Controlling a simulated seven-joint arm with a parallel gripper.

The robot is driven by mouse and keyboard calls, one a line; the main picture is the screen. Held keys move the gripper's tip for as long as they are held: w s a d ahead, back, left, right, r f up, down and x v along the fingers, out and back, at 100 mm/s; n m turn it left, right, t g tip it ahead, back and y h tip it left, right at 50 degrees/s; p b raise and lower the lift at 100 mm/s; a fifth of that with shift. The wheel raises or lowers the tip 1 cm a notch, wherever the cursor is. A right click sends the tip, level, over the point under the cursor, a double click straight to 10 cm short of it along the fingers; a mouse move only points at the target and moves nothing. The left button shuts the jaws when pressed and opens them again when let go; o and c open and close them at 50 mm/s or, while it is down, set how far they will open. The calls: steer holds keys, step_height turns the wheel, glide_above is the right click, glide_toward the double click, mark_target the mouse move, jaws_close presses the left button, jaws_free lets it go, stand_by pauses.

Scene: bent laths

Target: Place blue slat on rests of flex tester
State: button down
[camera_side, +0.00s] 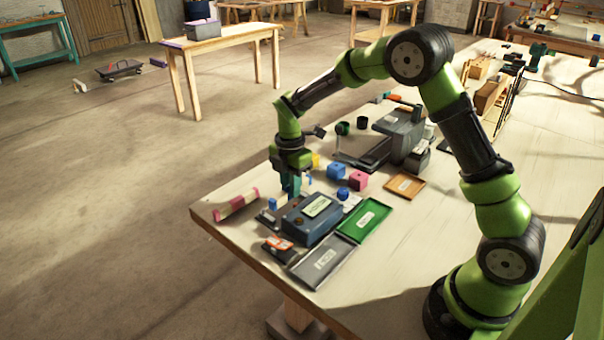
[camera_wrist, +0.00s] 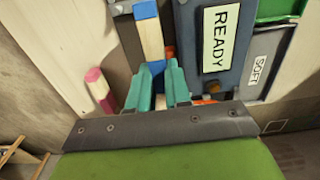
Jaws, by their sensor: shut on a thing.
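The blue slat (camera_wrist: 150,38), with a cream band near its far end, lies between the teal fingers of my gripper (camera_wrist: 160,70) in the wrist view. In the side view my gripper (camera_side: 291,190) points down beside the blue-grey flex tester (camera_side: 304,226), shut on the slat. Small blue ends of the slat (camera_side: 272,203) show on either side of the fingers. The tester's box with its READY label (camera_wrist: 215,40) is just right of the slat in the wrist view. The rests are mostly hidden, so I cannot tell whether the slat touches them.
A cream slat with pink ends (camera_side: 236,204) lies left of the tester near the table edge. A green tray (camera_side: 362,224), a grey tray (camera_side: 340,252) and an orange tray (camera_side: 404,186) lie to the right. Pink and blue cubes (camera_side: 357,181) stand behind the tester.

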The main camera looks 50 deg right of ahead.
steer(key=shift+w+f, duration=0.1)
steer(key=shift+w, duration=0.85)
steer(key=shift+w+f, duration=0.1)
steer(key=shift+f, duration=1.6)
